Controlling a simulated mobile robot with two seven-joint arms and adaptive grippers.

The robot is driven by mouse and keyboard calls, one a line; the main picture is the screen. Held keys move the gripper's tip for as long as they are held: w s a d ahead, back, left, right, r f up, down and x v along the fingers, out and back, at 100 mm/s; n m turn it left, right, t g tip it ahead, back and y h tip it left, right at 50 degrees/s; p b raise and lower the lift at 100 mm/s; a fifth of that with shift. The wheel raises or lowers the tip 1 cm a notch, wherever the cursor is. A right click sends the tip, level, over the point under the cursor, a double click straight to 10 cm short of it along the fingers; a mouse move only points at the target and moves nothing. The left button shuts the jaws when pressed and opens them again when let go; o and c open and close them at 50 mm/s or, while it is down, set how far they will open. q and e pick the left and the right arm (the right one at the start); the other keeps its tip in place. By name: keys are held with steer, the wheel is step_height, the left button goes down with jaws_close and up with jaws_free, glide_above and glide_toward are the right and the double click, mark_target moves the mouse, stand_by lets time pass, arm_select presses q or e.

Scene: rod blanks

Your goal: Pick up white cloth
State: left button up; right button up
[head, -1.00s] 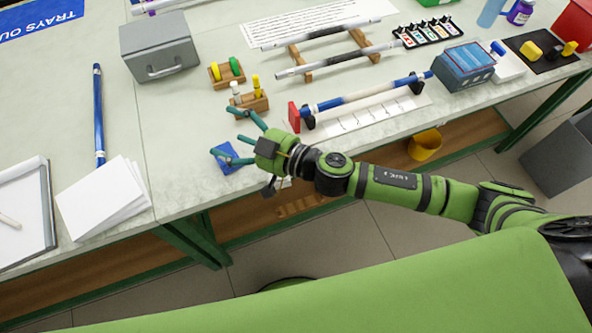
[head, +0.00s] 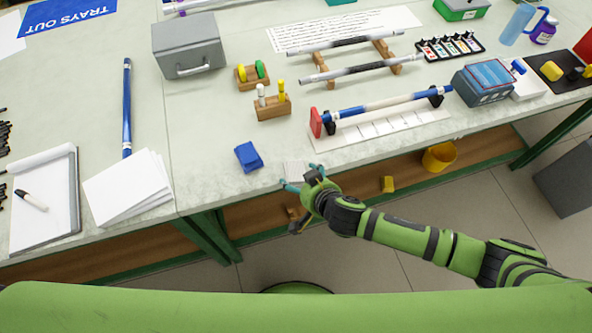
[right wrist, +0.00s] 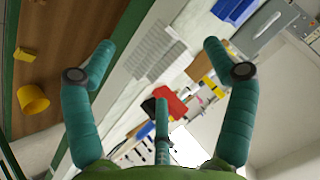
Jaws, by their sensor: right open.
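The white cloth (head: 294,171) lies flat near the front edge of the table, just right of a folded blue cloth (head: 248,156). My right gripper (head: 301,184) is at the table's front edge, its teal fingertips close to the near side of the white cloth and partly overlapping it in the head view. Its fingers are spread and empty. In the right wrist view the pale striped cloth (right wrist: 152,52) shows between the open fingers of the gripper (right wrist: 158,48), apart from them. The blue cloth is at the top there (right wrist: 235,10). My left gripper is not in view.
A peg block (head: 272,108), a red-ended rod stand (head: 316,122) and a grey metal box (head: 188,47) stand farther back. White paper sheets (head: 128,185) lie left. Below the tabletop, a shelf holds a yellow cup (head: 439,156) and a yellow block (head: 388,184).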

steer(key=shift+x, duration=0.9)
steer(key=shift+s, duration=0.1)
steer(key=c, duration=1.1)
